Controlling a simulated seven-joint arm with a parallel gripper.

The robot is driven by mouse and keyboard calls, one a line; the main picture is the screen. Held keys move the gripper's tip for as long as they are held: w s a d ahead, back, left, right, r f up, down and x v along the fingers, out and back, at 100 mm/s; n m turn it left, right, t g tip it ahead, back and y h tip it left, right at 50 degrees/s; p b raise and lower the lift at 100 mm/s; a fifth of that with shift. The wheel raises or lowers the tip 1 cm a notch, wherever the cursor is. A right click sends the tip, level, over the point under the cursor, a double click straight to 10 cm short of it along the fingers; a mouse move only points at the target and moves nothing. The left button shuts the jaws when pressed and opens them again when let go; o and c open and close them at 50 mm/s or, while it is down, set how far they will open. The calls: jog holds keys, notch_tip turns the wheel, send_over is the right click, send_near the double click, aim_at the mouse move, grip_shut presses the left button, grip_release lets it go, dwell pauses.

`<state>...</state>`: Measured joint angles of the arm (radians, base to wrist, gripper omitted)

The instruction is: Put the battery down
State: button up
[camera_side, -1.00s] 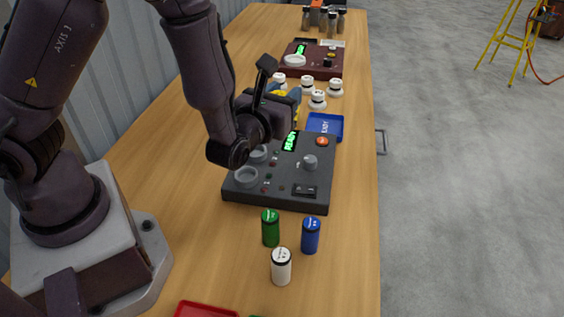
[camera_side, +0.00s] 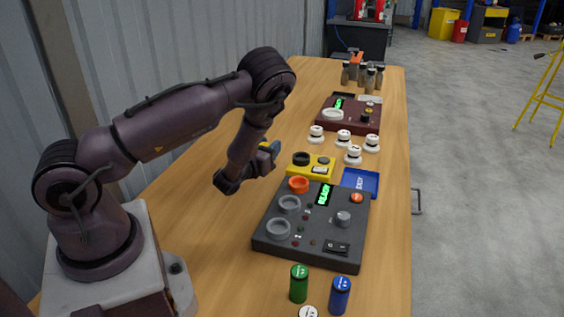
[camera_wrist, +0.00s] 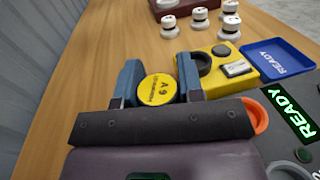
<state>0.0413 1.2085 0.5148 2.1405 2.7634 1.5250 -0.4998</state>
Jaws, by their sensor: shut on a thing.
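My gripper (camera_wrist: 158,84) is shut on a battery (camera_wrist: 157,89), a cylinder with a yellow, lettered end, between two blue fingers in the wrist view. In the side view my gripper (camera_side: 268,151) hangs over the bare table, left of the yellow box; the battery is hard to make out there. The yellow box (camera_side: 322,172) has a dark round socket and also shows in the wrist view (camera_wrist: 222,78). The dark grey console (camera_side: 264,239) has a lit READY display, an orange ring (camera_side: 299,185) and two grey rings. The held battery's lower end is hidden.
A green battery (camera_side: 299,284), a blue one (camera_side: 340,296) and a white one (camera_side: 308,313) stand before the console. Several white knobbed pieces (camera_side: 344,137) and a dark red console (camera_side: 359,117) stand farther back. Bare wood lies left of my gripper.

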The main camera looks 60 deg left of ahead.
jog(key=shift+f, duration=2.9)
jog(key=shift+f, duration=0.15)
jog(key=o, duration=1)
jog(key=shift+o, duration=0.2)
